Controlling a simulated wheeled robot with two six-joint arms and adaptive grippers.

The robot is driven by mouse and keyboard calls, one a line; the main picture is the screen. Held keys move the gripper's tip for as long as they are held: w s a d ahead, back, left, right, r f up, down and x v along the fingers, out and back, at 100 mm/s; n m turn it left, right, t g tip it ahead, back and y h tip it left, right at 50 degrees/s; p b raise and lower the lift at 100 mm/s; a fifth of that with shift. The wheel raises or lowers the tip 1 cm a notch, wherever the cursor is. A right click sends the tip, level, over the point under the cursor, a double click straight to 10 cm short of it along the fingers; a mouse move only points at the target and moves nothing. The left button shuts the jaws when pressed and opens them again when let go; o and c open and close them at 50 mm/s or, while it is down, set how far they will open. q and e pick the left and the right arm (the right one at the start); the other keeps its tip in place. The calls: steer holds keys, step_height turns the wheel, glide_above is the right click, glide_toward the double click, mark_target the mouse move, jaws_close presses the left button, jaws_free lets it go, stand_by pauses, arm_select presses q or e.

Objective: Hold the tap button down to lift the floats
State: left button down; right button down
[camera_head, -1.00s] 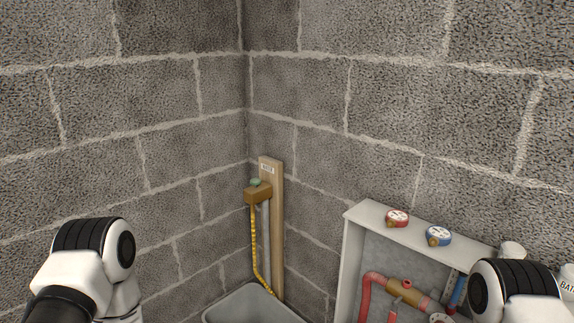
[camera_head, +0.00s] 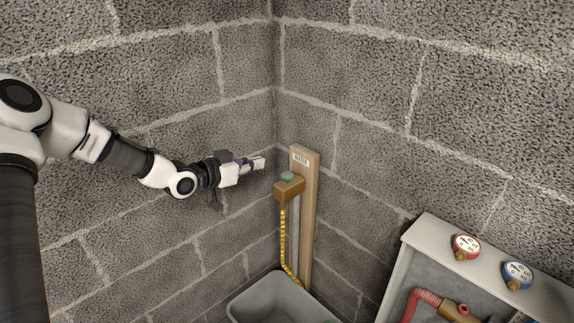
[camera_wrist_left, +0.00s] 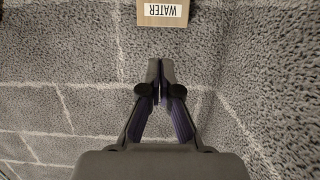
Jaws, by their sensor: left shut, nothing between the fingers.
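The tap is a brown block (camera_head: 289,190) on a wooden post (camera_head: 308,215) in the wall corner, with a green button (camera_head: 287,175) on top. A yellow hose (camera_head: 283,240) hangs from the block into a grey tub (camera_head: 262,298). No floats can be made out. My left gripper (camera_head: 263,163) is shut and empty, pointing right, slightly higher in the picture than the button and left of it, apart from it. In the left wrist view its fingertips (camera_wrist_left: 161,68) are together below the post's top with its WATER label (camera_wrist_left: 162,10). The button is not visible there. My right gripper is out of view.
Block walls meet behind the post. A pale open cabinet (camera_head: 425,238) stands at the lower right with a red gauge (camera_head: 465,247) and a blue gauge (camera_head: 517,274) on top and red piping (camera_head: 425,299) inside. Open space lies between post and cabinet.

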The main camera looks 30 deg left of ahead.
arm_select(q)
steer(key=f, duration=0.1)
steer(key=p, duration=0.2)
glide_above(283, 177)
steer(key=shift+s+a+f, duration=0.1)
steer(key=shift+s+f, duration=0.1)
steer(key=shift+f, duration=0.3)
steer(key=shift+s+f, duration=0.2)
steer(key=shift+f, duration=0.25)
steer(key=shift+w+f, duration=0.35)
steer(key=shift+w, duration=0.2)
step_height(283, 177, down, 2)
steer(key=shift+s+f, duration=0.15)
steer(key=shift+f, duration=0.6)
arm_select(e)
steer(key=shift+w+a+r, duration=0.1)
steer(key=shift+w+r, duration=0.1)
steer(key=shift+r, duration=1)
